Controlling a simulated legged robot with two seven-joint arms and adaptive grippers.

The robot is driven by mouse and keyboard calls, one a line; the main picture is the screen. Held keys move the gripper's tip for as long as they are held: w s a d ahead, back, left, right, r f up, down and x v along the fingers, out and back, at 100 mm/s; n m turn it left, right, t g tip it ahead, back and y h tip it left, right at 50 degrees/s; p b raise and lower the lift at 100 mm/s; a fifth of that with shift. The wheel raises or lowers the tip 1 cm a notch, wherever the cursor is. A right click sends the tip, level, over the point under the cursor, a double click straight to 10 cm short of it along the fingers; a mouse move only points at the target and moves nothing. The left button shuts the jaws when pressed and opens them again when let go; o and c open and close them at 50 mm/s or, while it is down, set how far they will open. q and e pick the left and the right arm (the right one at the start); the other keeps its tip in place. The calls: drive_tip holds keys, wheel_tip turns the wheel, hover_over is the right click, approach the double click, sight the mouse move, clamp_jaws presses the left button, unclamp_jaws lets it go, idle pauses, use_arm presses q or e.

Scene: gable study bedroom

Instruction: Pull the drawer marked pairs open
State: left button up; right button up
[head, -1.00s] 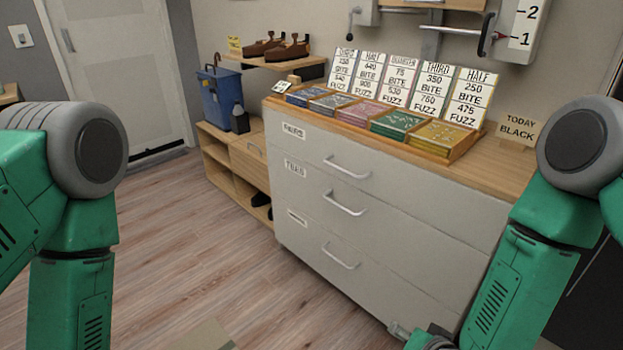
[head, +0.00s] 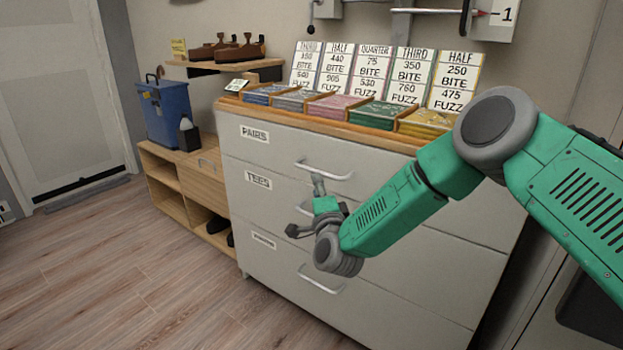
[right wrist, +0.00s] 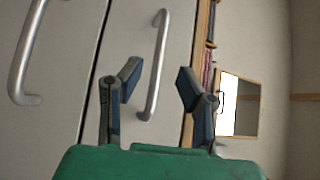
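The drawer marked PAIRS (head: 280,153) is the top drawer of a pale grey chest and is shut. Its bar handle (head: 325,174) is silver; the label (head: 254,134) is at the left. My right gripper (head: 306,206) is open in front of the chest, close to this handle, with one finger near it and the other lower. In the right wrist view, turned sideways, the handle (right wrist: 160,45) appears between the two spread fingers (right wrist: 158,80). I cannot tell whether they touch it. My left gripper is out of view.
The TEES drawer handle, also in the right wrist view (right wrist: 28,55), lies below, partly hidden by my right arm in the head view. Trays and cards (head: 378,75) stand on the chest top (head: 232,103). A low shelf (head: 165,180) is left; floor (head: 110,260) is clear.

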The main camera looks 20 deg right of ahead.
sight(315, 170)
drive_tip(key=w, duration=0.2)
drive_tip(key=w+d+b, duration=0.1)
drive_tip(key=w, duration=0.1)
drive_tip(key=w+b, duration=0.1)
drive_tip(key=w, duration=0.1)
drive_tip(key=shift+w+d+r, duration=0.25)
drive_tip(key=shift+w+r, duration=0.05)
drive_tip(key=shift+r, duration=0.05)
drive_tip(key=shift+a, duration=0.15)
drive_tip(key=shift+r, duration=0.1)
clamp_jaws()
